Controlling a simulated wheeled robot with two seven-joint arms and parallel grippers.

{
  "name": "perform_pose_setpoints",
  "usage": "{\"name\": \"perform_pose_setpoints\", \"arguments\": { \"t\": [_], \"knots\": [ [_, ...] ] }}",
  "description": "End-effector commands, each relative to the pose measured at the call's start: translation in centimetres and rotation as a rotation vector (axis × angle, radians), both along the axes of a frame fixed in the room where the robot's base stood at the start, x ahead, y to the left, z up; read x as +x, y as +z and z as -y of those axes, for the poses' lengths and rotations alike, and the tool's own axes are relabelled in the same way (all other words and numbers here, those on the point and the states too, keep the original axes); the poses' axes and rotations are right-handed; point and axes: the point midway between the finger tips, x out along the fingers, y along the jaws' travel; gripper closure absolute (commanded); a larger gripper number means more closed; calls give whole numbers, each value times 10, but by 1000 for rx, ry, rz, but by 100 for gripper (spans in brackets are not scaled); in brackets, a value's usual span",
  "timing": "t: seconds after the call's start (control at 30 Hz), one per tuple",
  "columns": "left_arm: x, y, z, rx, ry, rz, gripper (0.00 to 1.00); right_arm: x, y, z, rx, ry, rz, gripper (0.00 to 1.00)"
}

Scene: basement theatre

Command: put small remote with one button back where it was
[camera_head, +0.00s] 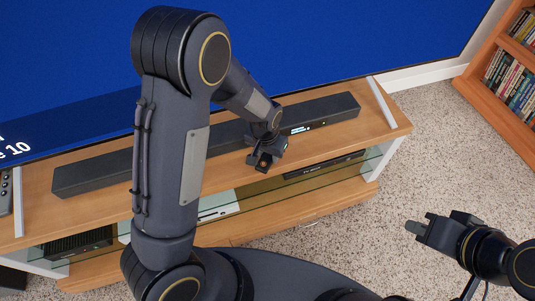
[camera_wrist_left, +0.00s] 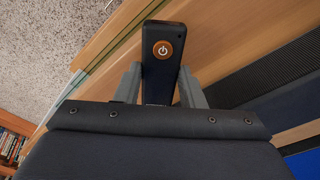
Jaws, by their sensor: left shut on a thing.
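The small remote (camera_wrist_left: 159,75) is dark and slim, with one round orange-ringed power button near its far end, in the left wrist view. My left gripper (camera_wrist_left: 157,88) is shut on it, one finger on each side. In the head view my left gripper (camera_head: 262,163) is over the front part of the wooden TV stand's top (camera_head: 372,128), in front of the soundbar.
A long black soundbar (camera_head: 92,175) lies along the stand below a large blue screen (camera_head: 330,40). Another remote (camera_head: 5,192) lies at the far left. Devices sit on the glass shelf below. A bookcase (camera_head: 510,75) stands at the right. Speckled carpet (camera_head: 440,150) is clear between.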

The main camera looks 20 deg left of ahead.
Motion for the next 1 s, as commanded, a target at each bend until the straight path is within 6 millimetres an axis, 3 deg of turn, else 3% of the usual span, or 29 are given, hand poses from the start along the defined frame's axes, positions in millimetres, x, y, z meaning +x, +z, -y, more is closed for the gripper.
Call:
{"name": "perform_pose_setpoints", "arguments": {
  "t": [0.3, 0.33, 0.47, 0.8, 1.0],
  "knots": [
    [3, -4, -1, -1, 2, 4, 87, 0, -3, 0, 0, 0, 0, 100],
    [3, -3, -1, -1, 2, 4, 60, 0, -2, 0, 0, 0, 0, 100],
    [3, -3, -1, -1, 2, 4, 44, 0, -2, 0, 0, 0, 0, 100],
    [3, 0, -1, -1, 1, 4, 43, 0, 0, 0, 0, 0, 0, 100],
    [0, 32, -2, -3, 0, 9, 43, 0, 9, 0, 0, 0, 0, 100]
  ]
}}
